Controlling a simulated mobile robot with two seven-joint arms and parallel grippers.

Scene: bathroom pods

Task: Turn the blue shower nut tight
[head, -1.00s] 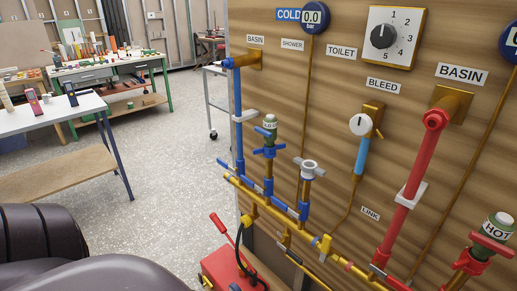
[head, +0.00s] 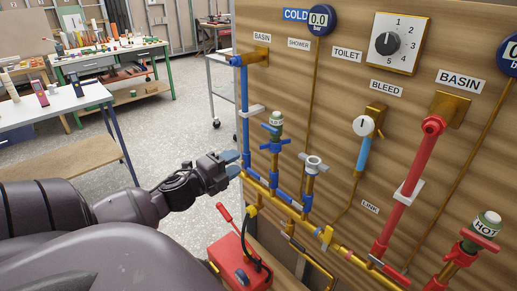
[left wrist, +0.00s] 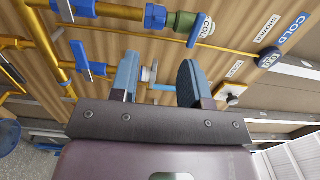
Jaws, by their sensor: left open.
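The cold pipework on the wooden panel carries several blue fittings. A blue fitting (head: 306,201) sits below the grey-capped stub (head: 314,162) under the SHOWER label (head: 299,44). I cannot tell for sure which fitting is the shower nut. My left gripper (head: 233,164) points right, close to the lower end of the blue basin pipe (head: 245,135). In the left wrist view its blue fingers (left wrist: 158,70) are wide apart, with no fitting clearly held between them. Blue fittings also show there, one at the left (left wrist: 80,56). My right gripper is out of view.
The green-capped COLD valve (head: 276,126) stands between the basin pipe and the stub. A red box (head: 240,265) with a raised handle stands below the pipes. Red hot pipework (head: 410,190) is at the right. A white table (head: 65,110) stands at the left.

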